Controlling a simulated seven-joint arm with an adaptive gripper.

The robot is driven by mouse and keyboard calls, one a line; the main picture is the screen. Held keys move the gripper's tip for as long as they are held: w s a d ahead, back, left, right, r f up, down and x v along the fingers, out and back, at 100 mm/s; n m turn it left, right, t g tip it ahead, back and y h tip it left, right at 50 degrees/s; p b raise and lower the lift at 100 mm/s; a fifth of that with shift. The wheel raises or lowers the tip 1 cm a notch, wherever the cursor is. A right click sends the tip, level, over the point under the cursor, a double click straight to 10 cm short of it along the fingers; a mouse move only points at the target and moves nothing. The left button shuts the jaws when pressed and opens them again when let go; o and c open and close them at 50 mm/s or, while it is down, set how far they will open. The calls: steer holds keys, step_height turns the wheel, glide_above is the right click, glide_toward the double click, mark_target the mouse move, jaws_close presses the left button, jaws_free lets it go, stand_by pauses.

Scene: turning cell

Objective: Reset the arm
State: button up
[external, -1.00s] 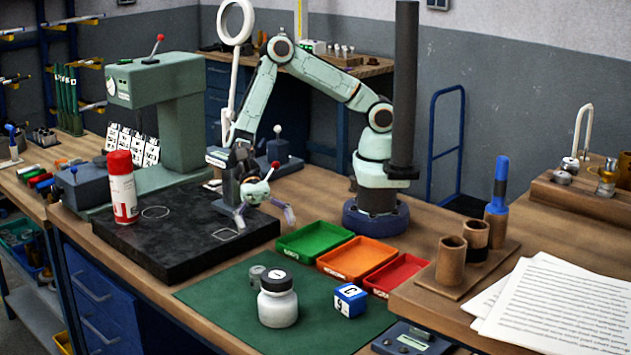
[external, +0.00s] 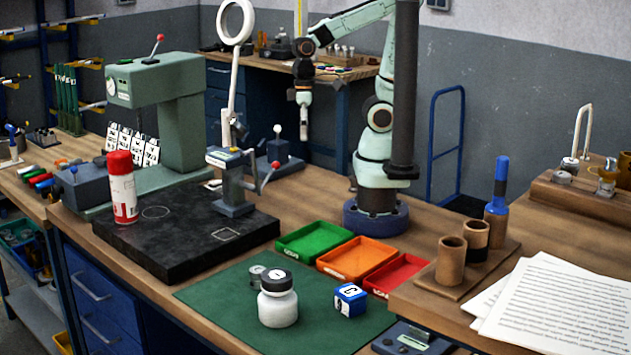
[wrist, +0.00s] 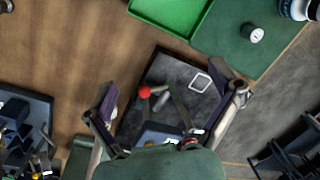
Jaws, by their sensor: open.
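My gripper (external: 304,104) hangs pointing down in the external view, raised well above the bench and clear of everything. In the wrist view my gripper (wrist: 168,100) shows its two fingers spread wide apart. It is open, with nothing between the fingers. The black plate (wrist: 165,75) lies far below, seen between the fingers, with a red lever knob (wrist: 144,92) above it. In the external view my arm is folded up above its blue base.
A grey fixture with a red-knobbed lever (external: 233,190) stands on the black plate (external: 150,245). Green (external: 314,256), orange (external: 330,272) and red (external: 374,287) trays lie in front of my base. A dark upright post (external: 404,90) rises close to my arm. A white jar (external: 278,310) stands on the green mat.

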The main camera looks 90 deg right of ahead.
steer(key=s+d+n, duration=0.1)
steer(key=s+d, duration=0.3)
steer(key=s, duration=0.1)
steer(key=shift+s+r+n+h, duration=0.25)
steer(key=shift+r+n+h, duration=0.05)
steer(key=shift+r+n, duration=0.15)
